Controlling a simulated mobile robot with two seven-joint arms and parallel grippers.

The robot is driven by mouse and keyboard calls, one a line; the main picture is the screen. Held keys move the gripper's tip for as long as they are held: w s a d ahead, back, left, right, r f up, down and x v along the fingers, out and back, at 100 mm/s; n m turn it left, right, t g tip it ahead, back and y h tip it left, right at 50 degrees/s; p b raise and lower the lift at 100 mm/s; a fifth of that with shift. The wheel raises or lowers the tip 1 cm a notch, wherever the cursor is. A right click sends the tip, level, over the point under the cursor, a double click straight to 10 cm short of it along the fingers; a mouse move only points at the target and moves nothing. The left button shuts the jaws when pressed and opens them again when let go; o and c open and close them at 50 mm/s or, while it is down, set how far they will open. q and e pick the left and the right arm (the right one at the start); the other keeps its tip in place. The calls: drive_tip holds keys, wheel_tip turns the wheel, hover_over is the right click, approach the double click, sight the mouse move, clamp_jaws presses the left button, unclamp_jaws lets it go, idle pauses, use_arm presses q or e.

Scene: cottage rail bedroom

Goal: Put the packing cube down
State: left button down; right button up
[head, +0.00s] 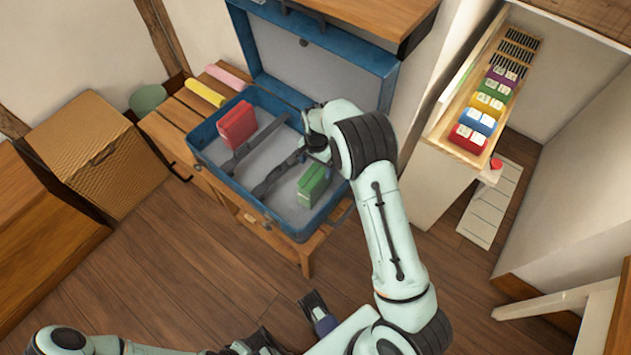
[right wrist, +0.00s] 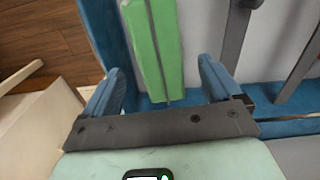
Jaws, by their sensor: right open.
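The green packing cube (head: 313,185) stands in the near right part of the open blue suitcase (head: 228,173). A red packing cube (head: 237,124) stands in its left part. My right gripper (head: 318,160) is above the right side of the suitcase, its fingers mostly hidden by my arm in the head view. In the right wrist view my right gripper (right wrist: 163,88) is open, with the green cube (right wrist: 156,45) showing between the blue fingers and a gap on each side. My left gripper (head: 300,325) is low at the bottom edge, partly cut off, its opening unclear.
Dark straps (head: 280,172) lie across the suitcase floor. The suitcase sits on a slatted wooden bench (head: 172,130) with yellow (head: 205,92) and pink rolls (head: 225,75). A shelf (head: 446,128) at right holds several coloured blocks. A wicker box (head: 95,150) stands left.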

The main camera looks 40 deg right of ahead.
sight(316, 171)
wheel_tip(316, 171, down, 7)
drive_tip(key=shift+r+b, duration=0.15)
drive_tip(key=shift+b, duration=0.15)
drive_tip(key=c, duration=1.4)
wheel_tip(316, 171, up, 20)
drive_tip(key=shift+r+p, duration=0.1)
drive_tip(key=shift+p, duration=1.1)
